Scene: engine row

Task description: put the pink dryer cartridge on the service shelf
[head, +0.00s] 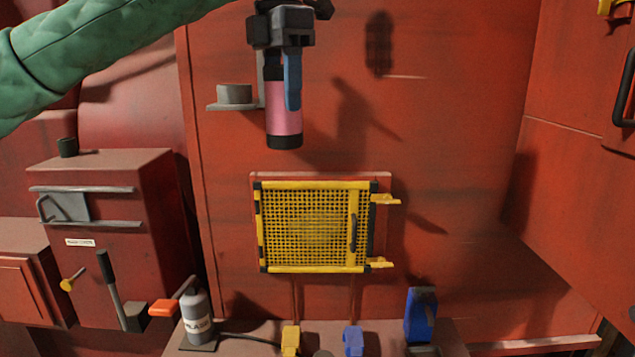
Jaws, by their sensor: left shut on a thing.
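The pink dryer cartridge (284,120) has a pink body with black ends and hangs upright in front of the red wall. My left gripper (278,100) points down from the top and is shut on it, one blue finger and one grey finger at its sides. A small grey wall shelf (216,107) is just left of the cartridge and looks like the service shelf, though I cannot be sure. My right gripper is not in view.
A yellow mesh door (310,225) is on the wall below the cartridge, with yellow latches (384,199) at its right. A grey bottle (197,318) and a blue upright object (421,315) stand on the low bench. A red cabinet (125,215) with levers is at left. The wall right of the cartridge is open.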

